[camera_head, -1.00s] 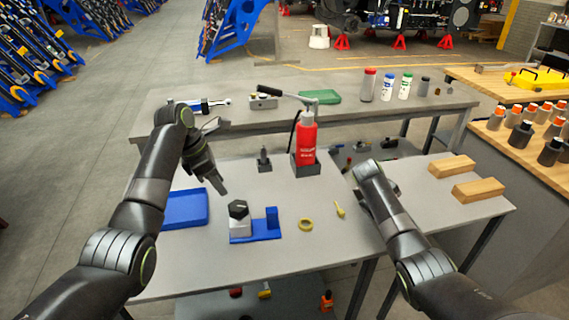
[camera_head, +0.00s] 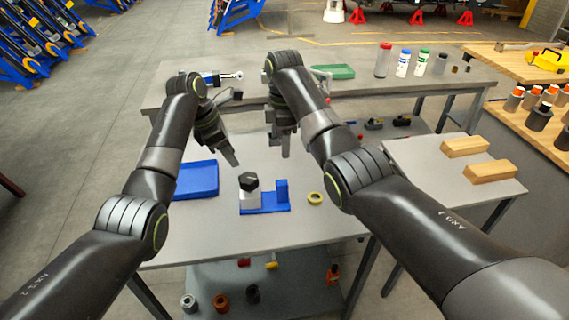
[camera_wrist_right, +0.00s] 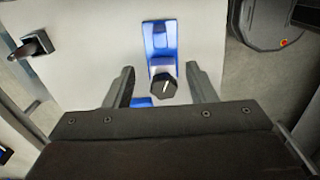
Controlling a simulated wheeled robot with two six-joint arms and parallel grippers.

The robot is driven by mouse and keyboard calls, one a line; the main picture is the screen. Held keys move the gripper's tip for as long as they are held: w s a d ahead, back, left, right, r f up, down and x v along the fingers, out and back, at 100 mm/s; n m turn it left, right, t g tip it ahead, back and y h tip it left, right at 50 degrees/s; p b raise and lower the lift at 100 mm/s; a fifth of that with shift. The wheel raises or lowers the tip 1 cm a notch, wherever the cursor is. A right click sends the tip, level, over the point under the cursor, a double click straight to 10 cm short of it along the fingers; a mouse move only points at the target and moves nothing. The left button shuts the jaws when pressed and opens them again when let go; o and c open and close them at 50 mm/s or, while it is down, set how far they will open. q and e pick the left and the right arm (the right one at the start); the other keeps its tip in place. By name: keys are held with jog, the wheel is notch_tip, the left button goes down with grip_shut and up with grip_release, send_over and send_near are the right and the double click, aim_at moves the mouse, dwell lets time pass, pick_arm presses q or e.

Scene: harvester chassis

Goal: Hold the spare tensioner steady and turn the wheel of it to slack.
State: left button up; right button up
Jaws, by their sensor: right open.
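The tensioner (camera_head: 282,196) stands on the near table; it has a blue base with an upright blue block, a pale block and a black hexagonal wheel (camera_head: 249,182). In the right wrist view the tensioner (camera_wrist_right: 160,40) lies ahead, and the wheel (camera_wrist_right: 165,84) with a white mark shows between the fingers. My right gripper (camera_head: 281,143) is open and empty, above and beyond the tensioner, fingers pointing down. My left gripper (camera_head: 232,158) hangs above the table, to the left of and behind the wheel. Its finger gap is not clear, and nothing shows in it.
A blue tray (camera_head: 197,180) lies left of the tensioner, and a yellow ring (camera_head: 315,198) lies right of it. A small dark fixture (camera_wrist_right: 33,45) shows at the left in the wrist view. Two wooden blocks (camera_head: 465,147) lie on the right table.

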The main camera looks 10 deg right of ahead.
aim_at(284, 182)
notch_tip(284, 182, down, 16)
jog(key=shift+f, duration=0.2)
dwell(0.4)
grip_shut()
dwell(0.5)
pick_arm(q)
jog(key=shift+o, duration=0.3)
